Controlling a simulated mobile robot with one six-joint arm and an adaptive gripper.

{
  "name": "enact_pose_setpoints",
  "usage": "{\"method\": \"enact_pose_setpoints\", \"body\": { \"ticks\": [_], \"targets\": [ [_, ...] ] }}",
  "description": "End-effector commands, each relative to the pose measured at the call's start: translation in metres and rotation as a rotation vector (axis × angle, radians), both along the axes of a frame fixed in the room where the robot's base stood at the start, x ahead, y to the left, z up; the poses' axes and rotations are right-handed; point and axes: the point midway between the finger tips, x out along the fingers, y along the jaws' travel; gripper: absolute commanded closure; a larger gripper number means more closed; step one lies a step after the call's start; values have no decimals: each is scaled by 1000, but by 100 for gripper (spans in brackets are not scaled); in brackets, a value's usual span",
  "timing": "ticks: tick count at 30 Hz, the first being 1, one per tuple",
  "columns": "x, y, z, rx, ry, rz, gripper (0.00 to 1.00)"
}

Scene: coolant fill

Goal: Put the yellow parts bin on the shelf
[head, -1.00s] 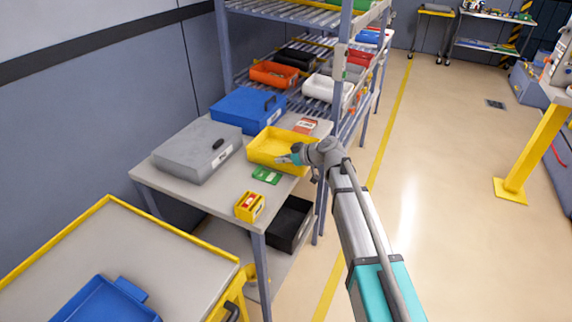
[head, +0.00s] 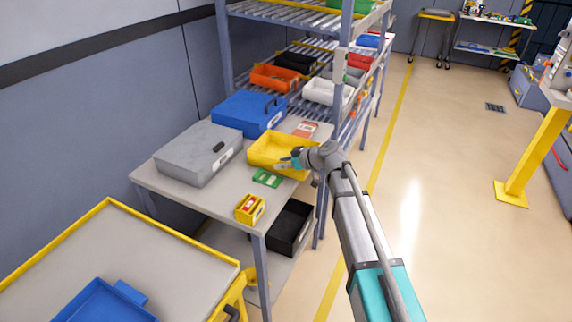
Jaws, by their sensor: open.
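The yellow parts bin (head: 268,152) sits on the grey table (head: 212,196), near its right side. My gripper (head: 288,162) is at the bin's near right edge, open. My wrist covers part of the bin's right end, and I cannot tell whether the fingers touch the bin wall. The shelf rack (head: 224,58) stands behind the table, with roller levels. Its middle level holds an orange bin (head: 274,78), a black bin (head: 298,62) and a white bin (head: 322,92).
A black bin (head: 290,228) is below. A yellow-edged cart (head: 180,247) stands at front left.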

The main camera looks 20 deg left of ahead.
Motion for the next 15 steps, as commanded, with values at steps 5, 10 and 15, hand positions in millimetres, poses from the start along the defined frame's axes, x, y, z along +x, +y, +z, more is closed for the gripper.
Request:
{"method": "enact_pose_setpoints", "body": {
  "ticks": [5, 10, 15],
  "targets": [
    [0, 0, 2, 0, 0, 0, 57],
    [-1, -9, 9, 0, 0, -1, 57],
    [-3, -28, 20, 0, -1, -2, 57]
  ]
}}
